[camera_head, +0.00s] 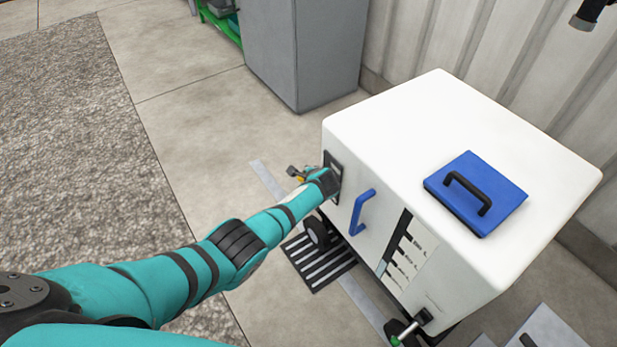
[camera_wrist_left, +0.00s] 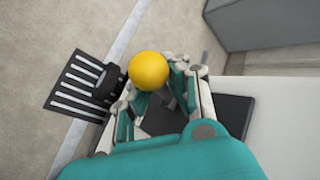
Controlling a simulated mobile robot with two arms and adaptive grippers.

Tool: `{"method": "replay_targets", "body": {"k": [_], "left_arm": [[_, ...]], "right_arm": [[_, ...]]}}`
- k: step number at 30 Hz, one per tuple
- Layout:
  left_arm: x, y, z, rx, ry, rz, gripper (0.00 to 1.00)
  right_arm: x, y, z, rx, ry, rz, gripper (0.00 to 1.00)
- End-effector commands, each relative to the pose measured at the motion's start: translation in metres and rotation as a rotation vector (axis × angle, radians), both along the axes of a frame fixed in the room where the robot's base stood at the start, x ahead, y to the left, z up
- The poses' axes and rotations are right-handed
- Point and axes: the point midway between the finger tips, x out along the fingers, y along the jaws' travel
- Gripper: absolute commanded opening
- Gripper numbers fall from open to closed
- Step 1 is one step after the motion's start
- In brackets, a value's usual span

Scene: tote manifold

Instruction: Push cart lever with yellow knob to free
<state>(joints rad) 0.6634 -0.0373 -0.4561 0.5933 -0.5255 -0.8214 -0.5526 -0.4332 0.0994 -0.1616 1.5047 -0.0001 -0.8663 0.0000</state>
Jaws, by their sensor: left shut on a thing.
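The white cart (camera_head: 455,120) stands on the right in the head view, with a dark panel (camera_head: 333,168) on its left side. My left arm reaches to this panel from the left. The yellow knob (camera_wrist_left: 149,70) of the lever shows in the left wrist view at the tips of my left gripper (camera_wrist_left: 160,90); its fingers are shut around the lever by the knob. In the head view my left gripper (camera_head: 302,175) is small, and only a bit of yellow shows there. The lever's shaft is mostly hidden by the fingers. My right gripper is not in view.
The cart has a blue handle (camera_head: 361,212) on its side and a blue lid (camera_head: 476,192) with a black grip on top. A black slotted grate (camera_head: 320,262) lies on the floor by a cart wheel. A grey cabinet (camera_head: 303,50) stands behind. The floor at left is clear.

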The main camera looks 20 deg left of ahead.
Motion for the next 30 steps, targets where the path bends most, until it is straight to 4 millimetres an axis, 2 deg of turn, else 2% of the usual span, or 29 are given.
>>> {"method": "replay_targets", "body": {"k": [1,11,12,18,30], "left_arm": [[-0.0058,-0.0048,-0.0066,-0.002,0.018,-0.003,0.0],[-0.0053,-0.0048,-0.0062,0.0,0.019,-0.003,0.0],[-0.0054,-0.0049,-0.0061,-0.002,0.018,-0.003,0.14],[-0.0035,-0.0038,-0.0042,-0.001,0.013,-0.003,0.37],[-0.0041,-0.0033,0.0016,0.001,0.006,-0.001,0.37]], "right_arm": [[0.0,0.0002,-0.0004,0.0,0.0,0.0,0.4],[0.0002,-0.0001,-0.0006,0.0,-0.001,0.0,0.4],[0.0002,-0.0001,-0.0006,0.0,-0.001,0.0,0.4],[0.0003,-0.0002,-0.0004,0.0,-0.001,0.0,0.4],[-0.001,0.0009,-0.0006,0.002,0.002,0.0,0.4]]}}
